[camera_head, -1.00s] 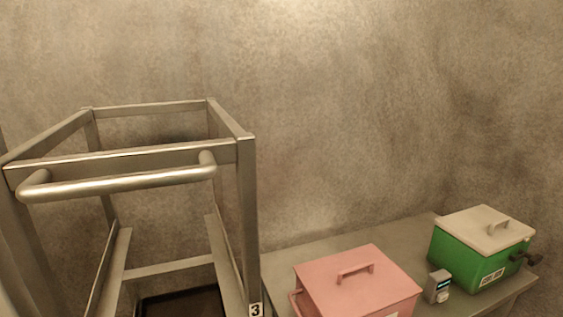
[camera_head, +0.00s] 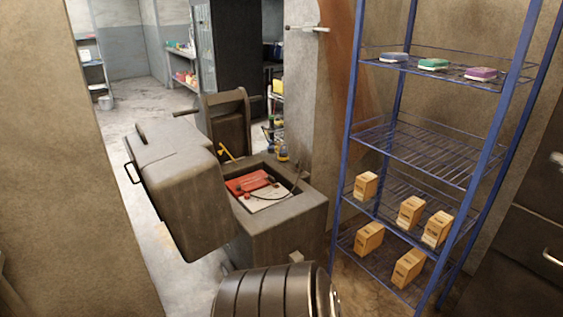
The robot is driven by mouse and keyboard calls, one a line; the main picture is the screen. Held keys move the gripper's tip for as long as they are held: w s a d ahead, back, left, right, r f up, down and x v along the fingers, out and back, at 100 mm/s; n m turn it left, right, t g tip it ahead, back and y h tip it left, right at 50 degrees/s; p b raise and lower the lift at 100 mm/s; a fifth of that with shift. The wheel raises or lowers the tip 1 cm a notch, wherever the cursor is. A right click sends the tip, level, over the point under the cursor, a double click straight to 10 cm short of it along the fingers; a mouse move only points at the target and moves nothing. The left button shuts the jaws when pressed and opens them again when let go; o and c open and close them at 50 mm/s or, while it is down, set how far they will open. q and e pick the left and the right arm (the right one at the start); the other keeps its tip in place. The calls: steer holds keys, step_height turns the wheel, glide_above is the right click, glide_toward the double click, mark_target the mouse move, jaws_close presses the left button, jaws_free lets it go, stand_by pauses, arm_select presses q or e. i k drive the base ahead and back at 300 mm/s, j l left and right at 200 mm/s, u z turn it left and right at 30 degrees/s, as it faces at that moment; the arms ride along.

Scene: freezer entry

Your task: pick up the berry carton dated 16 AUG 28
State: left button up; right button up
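Several small orange-brown cartons stand on the two lower shelves of a blue wire rack (camera_head: 412,150) at the right of the head view. On the upper of these shelves are a left carton (camera_head: 366,186), a middle carton (camera_head: 411,212) and a right carton (camera_head: 437,228). On the lowest shelf are a left carton (camera_head: 369,239) and a right carton (camera_head: 408,268). Their print is too small to read, so I cannot tell which bears 16 AUG 28. Neither of my grippers is in view.
Left of the rack stands a grey chest (camera_head: 275,229) with its lid (camera_head: 180,185) raised and a red item (camera_head: 249,183) inside. Green, blue and purple blocks (camera_head: 433,64) sit on a higher rack shelf. A dark ribbed drum-like object (camera_head: 272,294) fills the bottom centre.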

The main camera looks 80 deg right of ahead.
mark_target(365, 188)
steer(key=z, duration=3.4)
steer(key=i+j+z, duration=0.2)
steer(key=i, duration=0.55)
